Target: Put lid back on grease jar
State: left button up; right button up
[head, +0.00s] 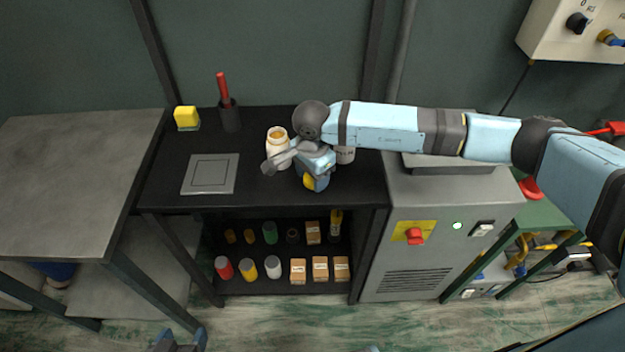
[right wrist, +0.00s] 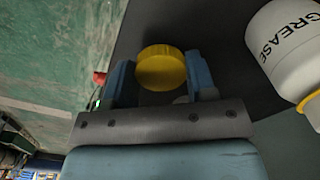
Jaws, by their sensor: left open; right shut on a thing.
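The grease jar (head: 278,157) stands upright and open on the black bench top, with orange-yellow grease showing in its mouth. In the right wrist view the white jar (right wrist: 283,48) with its GREASE label is at the upper right, beside the gripper. The yellow lid (right wrist: 160,67) is between the fingers of my right gripper (right wrist: 160,82), which is shut on it. In the head view the lid (head: 309,182) shows at the gripper, just right of and nearer than the jar, apart from it. My left gripper (head: 181,340) is open and empty at the bottom edge, far below the bench.
A grey square plate (head: 210,174) lies on the bench left of the jar. A yellow block (head: 187,117) and a dark cup (head: 230,118) with a red-handled tool stand behind. A white container (head: 345,155) is partly hidden by my right arm. The lower shelf holds several cans and boxes.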

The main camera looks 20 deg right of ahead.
notch_tip(320, 180, up, 18)
jog(key=shift+f, duration=0.2)
